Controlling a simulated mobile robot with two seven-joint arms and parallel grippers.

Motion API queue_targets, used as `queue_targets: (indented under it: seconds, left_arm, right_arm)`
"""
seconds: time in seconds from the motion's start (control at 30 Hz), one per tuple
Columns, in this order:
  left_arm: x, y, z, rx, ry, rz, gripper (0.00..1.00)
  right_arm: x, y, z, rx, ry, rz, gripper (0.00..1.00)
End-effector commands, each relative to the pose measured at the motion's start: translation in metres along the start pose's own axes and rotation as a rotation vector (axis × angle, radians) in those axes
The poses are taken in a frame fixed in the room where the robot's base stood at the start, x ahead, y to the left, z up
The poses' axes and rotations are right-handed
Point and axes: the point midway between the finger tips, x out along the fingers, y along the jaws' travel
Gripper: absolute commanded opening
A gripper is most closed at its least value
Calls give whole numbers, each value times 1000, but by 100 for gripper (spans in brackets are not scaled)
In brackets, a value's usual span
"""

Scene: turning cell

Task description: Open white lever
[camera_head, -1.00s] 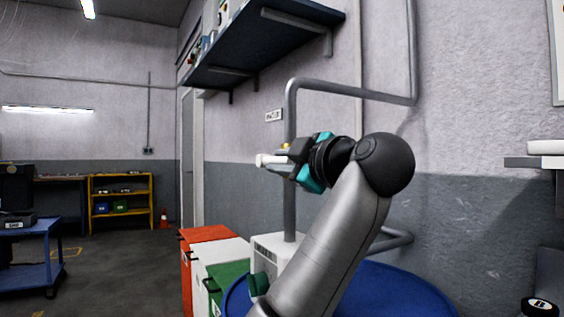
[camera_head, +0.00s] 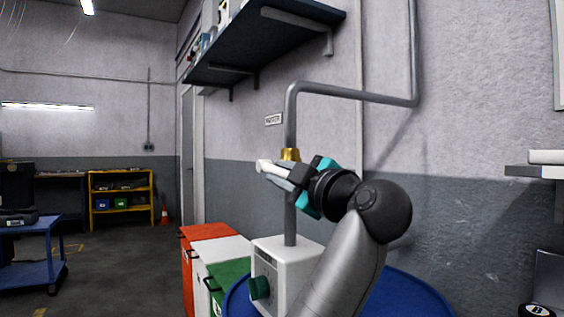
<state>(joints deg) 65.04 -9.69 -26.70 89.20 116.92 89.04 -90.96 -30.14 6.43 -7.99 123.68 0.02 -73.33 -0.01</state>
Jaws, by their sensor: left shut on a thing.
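The white lever (camera_head: 263,166) shows as a pale tip just left of my left gripper, beside the grey vertical pipe (camera_head: 290,220). A brass fitting (camera_head: 290,155) sits on the pipe right above it. My left gripper (camera_head: 287,174), dark with teal parts, is shut on the lever and covers most of it. The lever slants a little, its white tip up and to the left. My right gripper is not in view.
A white box with a green knob (camera_head: 260,288) stands at the foot of the pipe. Red, white and green bins (camera_head: 210,232) stand left of it. A blue round drum top (camera_head: 415,292) is behind my arm. A dark shelf (camera_head: 265,45) hangs above.

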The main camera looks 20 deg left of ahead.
Motion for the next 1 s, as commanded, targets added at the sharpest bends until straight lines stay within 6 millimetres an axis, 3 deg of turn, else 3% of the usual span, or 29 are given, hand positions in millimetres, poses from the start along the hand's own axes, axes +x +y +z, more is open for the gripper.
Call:
queue_targets:
  seconds: [0.5, 1.0]
  left_arm:
    - [4, -22, 15, 9, 163, 246, 0]
    - [8, -31, 22, 3, 265, 403, 0]
  right_arm:
    - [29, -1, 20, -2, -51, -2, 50]
    - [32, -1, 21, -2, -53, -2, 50]
